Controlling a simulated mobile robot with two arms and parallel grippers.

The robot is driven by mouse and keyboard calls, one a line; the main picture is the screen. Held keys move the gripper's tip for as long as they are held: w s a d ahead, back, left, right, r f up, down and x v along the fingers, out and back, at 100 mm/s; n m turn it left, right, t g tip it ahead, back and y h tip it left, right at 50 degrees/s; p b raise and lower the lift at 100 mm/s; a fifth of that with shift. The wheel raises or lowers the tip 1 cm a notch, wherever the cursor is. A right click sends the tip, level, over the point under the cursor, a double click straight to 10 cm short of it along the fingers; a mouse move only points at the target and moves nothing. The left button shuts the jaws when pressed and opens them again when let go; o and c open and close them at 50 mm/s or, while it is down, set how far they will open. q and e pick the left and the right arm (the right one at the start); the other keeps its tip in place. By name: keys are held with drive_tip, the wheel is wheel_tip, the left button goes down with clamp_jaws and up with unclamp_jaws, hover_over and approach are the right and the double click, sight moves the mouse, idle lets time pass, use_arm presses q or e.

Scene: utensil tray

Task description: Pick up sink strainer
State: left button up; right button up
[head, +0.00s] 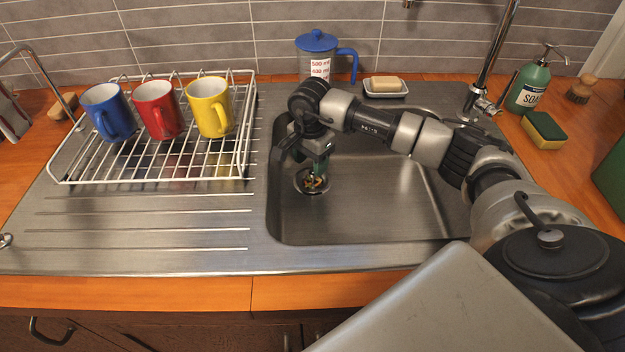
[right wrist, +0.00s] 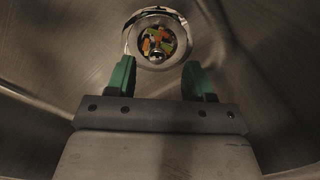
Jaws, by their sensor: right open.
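The sink strainer (head: 311,187) sits in the drain at the left of the sink basin. In the right wrist view the strainer (right wrist: 157,42) is a round metal basket with a small knob, filled with orange and green food scraps. My right gripper (head: 318,168) points down into the basin, just above the strainer and partly hiding it in the head view. In the right wrist view its green fingers (right wrist: 160,78) are apart with nothing between them, and the strainer lies beyond the tips. My left gripper is not in view.
The steel sink (head: 390,215) has raised walls around my right gripper. A white dish rack (head: 75,182) with blue, red and yellow mugs stands to the left. The front drainboard is clear.

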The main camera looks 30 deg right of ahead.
sight(313, 178)
drive_tip(key=f, duration=0.4)
drive_tip(key=shift+s+d+f, duration=0.15)
drive_tip(key=shift+d+f, duration=0.05)
drive_tip(key=shift+c, duration=0.3)
clamp_jaws()
